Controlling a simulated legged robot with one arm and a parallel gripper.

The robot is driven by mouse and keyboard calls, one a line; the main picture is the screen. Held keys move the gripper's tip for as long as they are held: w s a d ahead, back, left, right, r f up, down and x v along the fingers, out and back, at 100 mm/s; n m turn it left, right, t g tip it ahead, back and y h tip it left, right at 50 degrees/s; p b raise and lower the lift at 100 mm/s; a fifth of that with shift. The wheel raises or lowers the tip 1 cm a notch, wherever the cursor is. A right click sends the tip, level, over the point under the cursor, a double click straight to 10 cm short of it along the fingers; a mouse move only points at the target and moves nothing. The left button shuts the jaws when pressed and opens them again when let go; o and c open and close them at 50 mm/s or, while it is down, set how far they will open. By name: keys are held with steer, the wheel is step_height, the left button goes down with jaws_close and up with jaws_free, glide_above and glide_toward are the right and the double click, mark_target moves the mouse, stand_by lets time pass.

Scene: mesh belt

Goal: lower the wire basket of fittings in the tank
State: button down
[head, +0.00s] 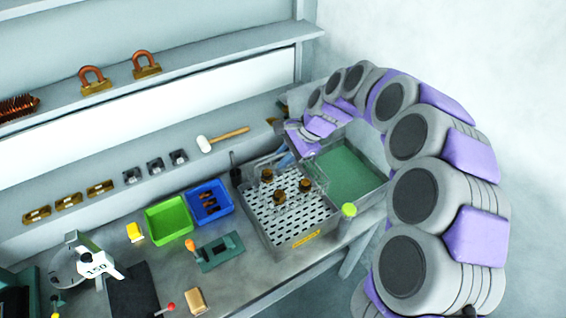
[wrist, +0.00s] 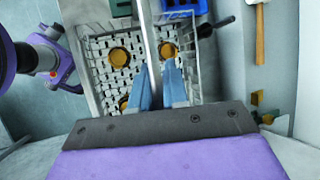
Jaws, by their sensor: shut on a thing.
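The wire basket (head: 318,178) holds three brass fittings (head: 279,196) and is over the perforated mesh plate, left of the tank. The basket (wrist: 195,78) and its fittings (wrist: 119,56) also show in the wrist view. The tank (head: 350,168), with a green inside, adjoins the plate on the right. My gripper (head: 287,158) reaches in from behind the basket. Its blue fingers (wrist: 159,80) are shut on a grey bar across the basket, which looks like its handle. I cannot tell whether the basket touches the plate.
The perforated plate (head: 290,228) has a raised rim. Blue (head: 222,211) and green (head: 166,222) bins stand to its left. A green-topped knob (head: 348,210) is at the tank's front corner. A mallet (head: 222,138) lies on the ledge behind.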

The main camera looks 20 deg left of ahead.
steer(key=shift+f, duration=0.15)
steer(key=shift+f, duration=1.65)
steer(key=w+d+p, duration=0.4)
steer(key=w+d, duration=1.1)
steer(key=w, duration=0.2)
steer(key=shift+p, duration=0.4)
steer(key=shift+w+d, duration=0.1)
stand_by(0.3)
steer(key=shift+d+r, duration=0.1)
steer(key=shift+r, duration=0.05)
steer(key=shift+p, duration=0.45)
stand_by(0.4)
stand_by(0.4)
